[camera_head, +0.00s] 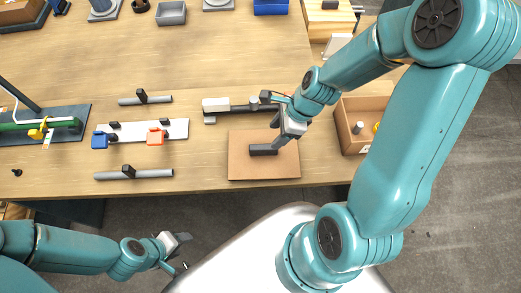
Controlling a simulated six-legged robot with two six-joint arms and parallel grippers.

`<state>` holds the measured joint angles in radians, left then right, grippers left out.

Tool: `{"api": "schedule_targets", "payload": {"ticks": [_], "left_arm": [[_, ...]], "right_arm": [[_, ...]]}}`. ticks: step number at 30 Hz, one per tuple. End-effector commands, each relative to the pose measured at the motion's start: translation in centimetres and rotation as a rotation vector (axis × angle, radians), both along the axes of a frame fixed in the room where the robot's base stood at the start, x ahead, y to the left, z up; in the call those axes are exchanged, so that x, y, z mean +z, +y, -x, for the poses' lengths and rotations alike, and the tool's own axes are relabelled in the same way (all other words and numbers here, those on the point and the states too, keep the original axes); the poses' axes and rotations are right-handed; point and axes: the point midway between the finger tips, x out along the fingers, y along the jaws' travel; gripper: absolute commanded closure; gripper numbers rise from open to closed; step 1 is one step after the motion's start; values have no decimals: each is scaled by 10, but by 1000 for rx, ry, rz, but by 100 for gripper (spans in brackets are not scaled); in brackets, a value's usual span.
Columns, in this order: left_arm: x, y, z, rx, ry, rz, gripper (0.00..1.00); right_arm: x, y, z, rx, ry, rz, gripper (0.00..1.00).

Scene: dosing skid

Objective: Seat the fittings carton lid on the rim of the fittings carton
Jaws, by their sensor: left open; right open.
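The fittings carton lid (240,168) is a flat brown square lying on the table near its front edge, with a dark bar handle (263,150) on top. The fittings carton (348,142) stands to its right, open at the top, with small fittings inside; my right arm hides part of its right side. My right gripper (277,122) is open above the back right part of the lid, near the handle; I cannot tell whether it touches. My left gripper (179,252) is open and empty, low in the view, in front of the table.
Behind the lid lies a dark bar with a pale block (216,105). To the left are a white plate with blue and orange clips (130,131), grey rods (142,174) and a green pipe stand (40,125). Bins stand at the back.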

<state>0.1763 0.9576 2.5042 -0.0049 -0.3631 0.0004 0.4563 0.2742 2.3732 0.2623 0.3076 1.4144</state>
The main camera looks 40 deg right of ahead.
Motion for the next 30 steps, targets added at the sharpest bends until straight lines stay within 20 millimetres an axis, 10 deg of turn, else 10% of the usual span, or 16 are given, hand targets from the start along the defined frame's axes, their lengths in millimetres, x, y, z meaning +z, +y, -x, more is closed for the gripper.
{"api": "schedule_targets", "payload": {"ticks": [20, 30], "left_arm": [[-35, 0, 0, 0, 1, 0, 49], [-38, 0, 0, 0, 0, 0, 49]], "right_arm": [[-101, 28, -28, 1, 1, 1, 45], [-105, 31, -32, 0, 0, 1, 45]]}}
